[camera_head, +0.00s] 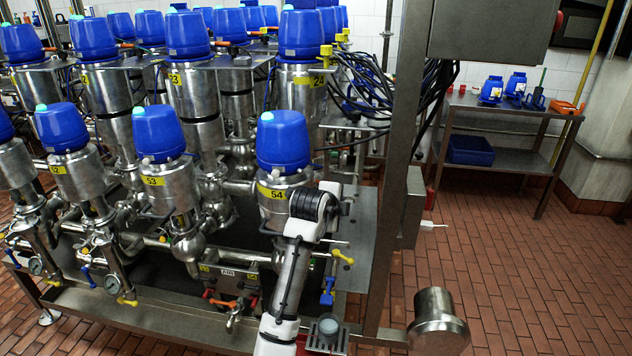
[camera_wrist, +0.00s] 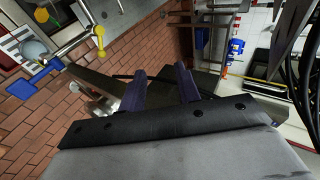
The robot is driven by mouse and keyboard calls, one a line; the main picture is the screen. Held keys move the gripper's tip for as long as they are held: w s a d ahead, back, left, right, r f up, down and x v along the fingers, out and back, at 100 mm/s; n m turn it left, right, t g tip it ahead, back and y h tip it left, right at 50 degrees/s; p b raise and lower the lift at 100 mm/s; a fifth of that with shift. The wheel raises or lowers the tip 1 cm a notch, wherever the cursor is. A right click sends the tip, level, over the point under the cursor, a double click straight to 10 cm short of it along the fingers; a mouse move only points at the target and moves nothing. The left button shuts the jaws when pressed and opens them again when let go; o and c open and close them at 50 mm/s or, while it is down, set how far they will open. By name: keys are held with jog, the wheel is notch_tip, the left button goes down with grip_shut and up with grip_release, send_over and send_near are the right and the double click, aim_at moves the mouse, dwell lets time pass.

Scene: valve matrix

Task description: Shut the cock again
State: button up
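Several small cocks show in the head view, and I cannot tell which one is meant. Nearest my arm are a yellow handle (camera_head: 343,257) and a blue handle (camera_head: 327,290) on a thin pipe, low beside the right end of the valve rack. In the wrist view a yellow handle (camera_wrist: 99,32) and a blue handle (camera_wrist: 22,88) lie at the upper left, apart from my fingers. A small metal tap (camera_head: 233,316) sits low at the rack's front. My gripper (camera_wrist: 160,78) is open and empty; in the head view it is largely hidden behind my wrist.
Blue-capped valve 54 (camera_head: 283,145) stands close to my wrist. A steel post (camera_head: 393,170) rises to the right, with a metal cylinder (camera_head: 438,318) below it. A side table (camera_head: 510,108) stands at the back right. The tiled floor (camera_head: 530,270) is open.

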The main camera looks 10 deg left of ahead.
jog(key=a+r+n+t+y, duration=0.1)
jog(key=a+r+n+t, duration=0.3)
jog(key=r, duration=0.4)
jog(key=shift+s+a+r+b, duration=0.2)
jog(key=shift+s+a+b, duration=0.2)
jog(key=shift+a, duration=0.35)
